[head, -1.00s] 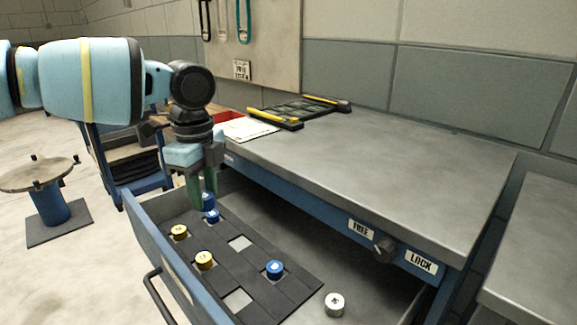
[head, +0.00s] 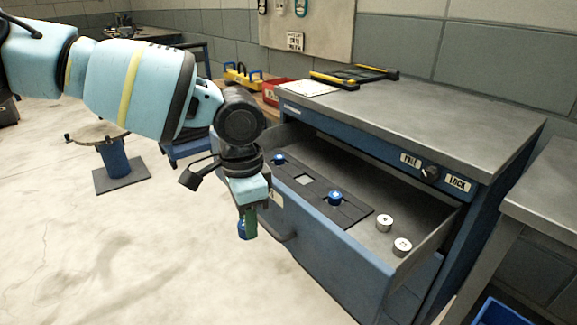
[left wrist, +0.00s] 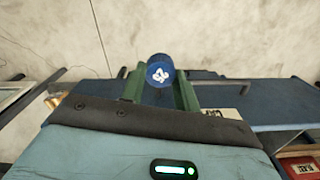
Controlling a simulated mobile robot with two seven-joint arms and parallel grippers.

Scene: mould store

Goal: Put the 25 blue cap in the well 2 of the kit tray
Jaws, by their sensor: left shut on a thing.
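My left gripper (head: 247,222) is shut on a blue cap (head: 241,231), held in the air outside the drawer's front. In the left wrist view the cap (left wrist: 160,73) sits between the green fingers, with a white mark on its end; I cannot read a number there. My right gripper is not in view.
The open drawer (head: 330,237) holds a dark insert (head: 318,190) with pockets, a blue cap (head: 335,197), another blue cap (head: 278,159), and silver caps (head: 384,223) to the right. My arm hides part of it. The front bench top (head: 430,125) is clear.

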